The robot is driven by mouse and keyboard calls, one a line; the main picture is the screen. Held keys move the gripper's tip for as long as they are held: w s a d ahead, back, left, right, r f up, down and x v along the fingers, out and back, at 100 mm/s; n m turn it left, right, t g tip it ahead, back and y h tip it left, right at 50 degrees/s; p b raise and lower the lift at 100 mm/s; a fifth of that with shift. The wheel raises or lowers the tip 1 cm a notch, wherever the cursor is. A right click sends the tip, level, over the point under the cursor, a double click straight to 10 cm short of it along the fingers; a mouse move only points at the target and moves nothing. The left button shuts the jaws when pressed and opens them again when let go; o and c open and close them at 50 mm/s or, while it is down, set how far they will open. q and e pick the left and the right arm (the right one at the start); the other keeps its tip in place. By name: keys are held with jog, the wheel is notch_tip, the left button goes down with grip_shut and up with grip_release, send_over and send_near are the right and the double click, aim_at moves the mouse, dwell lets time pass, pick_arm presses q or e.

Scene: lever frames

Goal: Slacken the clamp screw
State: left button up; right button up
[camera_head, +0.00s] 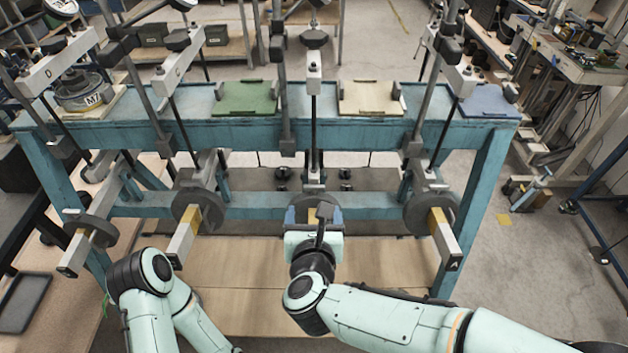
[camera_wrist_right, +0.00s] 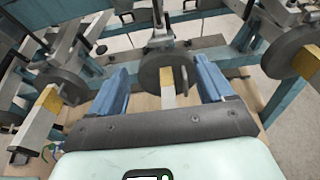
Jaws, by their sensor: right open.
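My right gripper (camera_head: 313,214) is over the middle lever, its blue fingers pointing away from me. In the right wrist view the gripper (camera_wrist_right: 162,76) is open, with a dark round weight (camera_wrist_right: 153,72) showing between and beyond the fingers. The middle lever bar (camera_wrist_right: 168,97), with a yellow band, runs out from this weight. A small upright piece (camera_wrist_right: 183,76) stands at the weight's right side; I cannot tell if it is the clamp screw. No touch between fingers and weight is visible. My left arm shows at lower left in the head view, its gripper out of sight.
A blue frame (camera_head: 365,133) carries several levers. Similar weights sit at right (camera_head: 432,210) and left (camera_head: 198,208) on neighbouring bars. Green (camera_head: 246,96), beige (camera_head: 369,97) and blue (camera_head: 487,101) plates lie on top. Open floor (camera_head: 545,235) is at right.

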aim_at(314, 186)
jog(key=x, duration=1.1)
jog(key=shift+w+f, duration=0.15)
jog(key=shift+w, duration=0.15)
